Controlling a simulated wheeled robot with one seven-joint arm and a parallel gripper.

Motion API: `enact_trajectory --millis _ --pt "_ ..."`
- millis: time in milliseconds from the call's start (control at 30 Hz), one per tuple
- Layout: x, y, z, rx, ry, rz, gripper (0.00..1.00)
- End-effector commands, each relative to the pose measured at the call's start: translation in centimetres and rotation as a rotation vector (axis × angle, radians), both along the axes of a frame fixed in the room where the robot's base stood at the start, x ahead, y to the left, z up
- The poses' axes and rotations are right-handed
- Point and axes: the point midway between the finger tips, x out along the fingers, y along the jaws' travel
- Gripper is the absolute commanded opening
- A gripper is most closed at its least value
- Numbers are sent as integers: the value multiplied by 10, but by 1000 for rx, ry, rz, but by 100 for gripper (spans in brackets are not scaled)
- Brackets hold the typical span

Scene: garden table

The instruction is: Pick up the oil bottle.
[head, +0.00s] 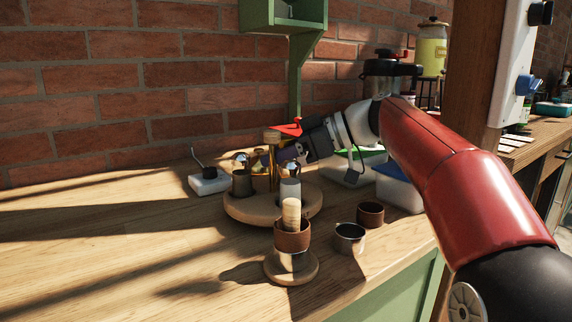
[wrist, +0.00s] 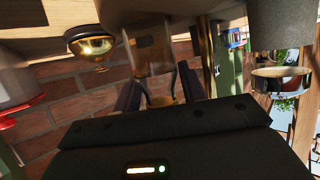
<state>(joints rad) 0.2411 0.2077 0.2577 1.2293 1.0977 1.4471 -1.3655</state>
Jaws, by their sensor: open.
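The oil bottle, clear glass with amber contents (wrist: 150,52), shows upside down in the wrist view, between the two dark fingers of my gripper (wrist: 160,92). The fingers stand apart on either side of it; I cannot tell whether they touch it. In the head view my gripper (head: 274,156) reaches in from the right over the round wooden tray (head: 236,208). There the bottle is crowded among other things and largely hidden, so I cannot single it out clearly.
In front are a brown cup (head: 292,238) on a round wooden base, a metal cup (head: 350,239) and another brown cup (head: 370,214). The table's left is mostly clear.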

Motion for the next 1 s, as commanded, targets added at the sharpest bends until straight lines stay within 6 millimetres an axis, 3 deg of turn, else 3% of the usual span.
enact_trajectory --millis 267,533,767,833,1000 --pt "1 4 -2 0 0 -1 41" --pt "1 4 -2 0 1 -1 7" --pt "1 4 -1 0 0 -1 7" --pt "1 4 2 1 -1 -1 2" --pt "1 4 18 2 -2 1 0"
